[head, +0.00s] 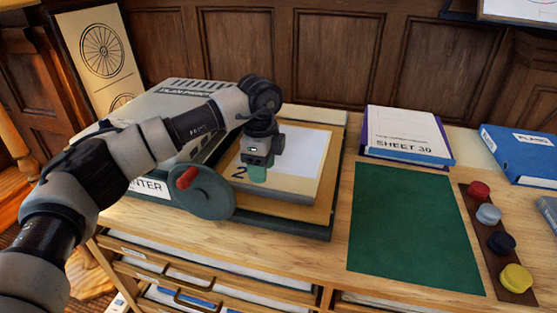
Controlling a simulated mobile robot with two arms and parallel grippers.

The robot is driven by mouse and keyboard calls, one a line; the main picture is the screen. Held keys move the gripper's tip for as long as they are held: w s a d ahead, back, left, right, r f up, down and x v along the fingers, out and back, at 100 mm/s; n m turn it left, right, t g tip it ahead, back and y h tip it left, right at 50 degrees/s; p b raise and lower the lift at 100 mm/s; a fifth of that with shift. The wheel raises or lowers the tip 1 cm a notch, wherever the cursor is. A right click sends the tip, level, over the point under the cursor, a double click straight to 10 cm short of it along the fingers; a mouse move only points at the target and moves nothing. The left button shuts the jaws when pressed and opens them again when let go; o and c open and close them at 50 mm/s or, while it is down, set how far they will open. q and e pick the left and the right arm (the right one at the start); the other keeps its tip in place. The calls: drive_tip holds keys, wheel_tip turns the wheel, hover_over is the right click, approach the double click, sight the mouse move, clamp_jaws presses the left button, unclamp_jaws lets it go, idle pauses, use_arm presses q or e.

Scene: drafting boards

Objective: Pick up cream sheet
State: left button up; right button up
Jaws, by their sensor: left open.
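A cream sheet (286,185) with a "2" at its left and a paler white area (300,151) lies on a thick pad in the tan tray (326,206) of the plan printer (153,108). My left gripper (258,174) is over the left part of the sheet, pointing down, with its greenish fingertips close to the surface. It is open with nothing seen between the fingers. I cannot tell whether the tips touch the sheet. The gripper and wrist hide part of the sheet's left and back. My right gripper is out of view.
A dark green wheel with a red handle (187,178) stands at the tray's front left. A green mat (409,226) is bare. Behind it lies a "SHEET 30" stack (405,134); a blue binder (520,152) and a strip of coloured knobs (490,214) are at right. Drawers (200,273) are below.

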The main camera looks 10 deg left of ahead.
sight(262, 189)
use_arm(q)
drive_tip(key=f, duration=0.4)
drive_tip(key=w+f, duration=0.1)
drive_tip(key=f, duration=0.1)
drive_tip(key=shift+a+f, duration=0.35)
clamp_jaws()
